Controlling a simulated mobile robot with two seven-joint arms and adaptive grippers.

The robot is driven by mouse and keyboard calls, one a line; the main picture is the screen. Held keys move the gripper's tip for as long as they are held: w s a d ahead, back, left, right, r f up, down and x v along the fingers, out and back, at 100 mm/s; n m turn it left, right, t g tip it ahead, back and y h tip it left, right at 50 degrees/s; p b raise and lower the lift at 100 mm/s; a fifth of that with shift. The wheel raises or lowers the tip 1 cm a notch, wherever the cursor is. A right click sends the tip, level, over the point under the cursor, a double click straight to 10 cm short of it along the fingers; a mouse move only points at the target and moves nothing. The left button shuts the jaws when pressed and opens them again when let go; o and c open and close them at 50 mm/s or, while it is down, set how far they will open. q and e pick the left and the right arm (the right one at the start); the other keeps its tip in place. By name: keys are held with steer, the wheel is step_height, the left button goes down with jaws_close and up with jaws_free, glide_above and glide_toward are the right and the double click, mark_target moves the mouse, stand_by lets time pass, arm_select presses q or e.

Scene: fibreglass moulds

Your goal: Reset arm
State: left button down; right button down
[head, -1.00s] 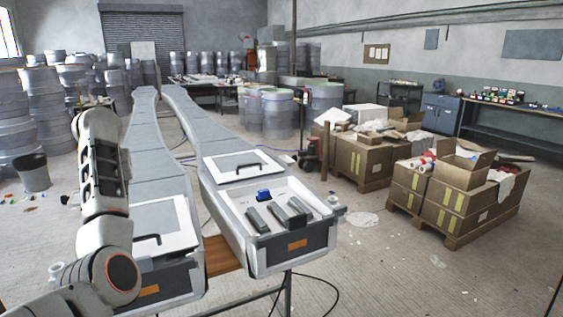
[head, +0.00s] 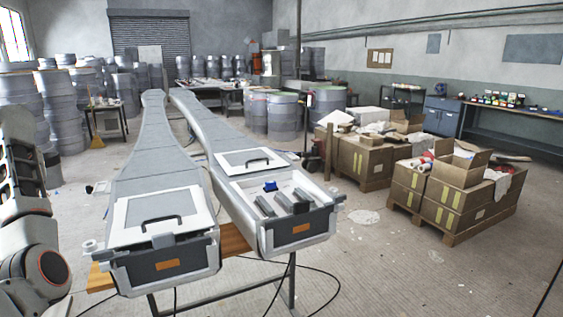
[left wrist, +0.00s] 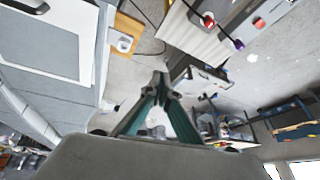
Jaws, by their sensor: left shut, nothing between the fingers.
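My left arm (head: 25,210) is at the left edge of the head view, upright and clear of the two moulds. Its gripper is outside that view. In the left wrist view my left gripper (left wrist: 160,78) has its green-grey fingers brought together at the tips, with nothing between them. Part of a grey mould with a white panel shows at the left of that view, apart from the fingers. My right arm and gripper are in neither view.
Two long grey moulds, the left one (head: 155,170) and the right one (head: 215,130), rest on a wooden-topped stand (head: 235,238). The right mould's open tray holds grey blocks and a blue item (head: 270,186). Boxes on pallets (head: 440,200) stand right. Open floor lies between.

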arm_select(q)
steer(key=s+a+r+n+g+y, duration=0.1)
steer(key=s+a+r+n+y, duration=0.3)
steer(key=s+a, duration=1.1)
steer(key=w+d+f+m+t+y, duration=0.2)
steer(key=w+f+m, duration=0.6)
steer(key=f, duration=0.6)
steer(key=w+d+f+m+t+h, duration=0.2)
steer(key=d+f+m+t, duration=0.4)
steer(key=d+f, duration=1.05)
steer(key=s+d+f+m+h, duration=0.3)
steer(key=s+d+f, duration=0.2)
steer(key=d+f, duration=0.2)
steer(key=s+d+f+m+h, duration=0.2)
steer(key=s+d+f+m, duration=0.15)
steer(key=d+f, duration=0.4)
steer(key=s+d+f+m+h, duration=0.1)
steer(key=s+d+f+h, duration=0.2)
steer(key=s+d, duration=0.45)
steer(key=s+d+f+m+h, duration=0.1)
steer(key=s+d+f+h, duration=0.15)
steer(key=s+d, duration=0.5)
steer(key=d+n+t, duration=0.1)
steer(key=d+n, duration=0.4)
steer(key=d, duration=0.9)
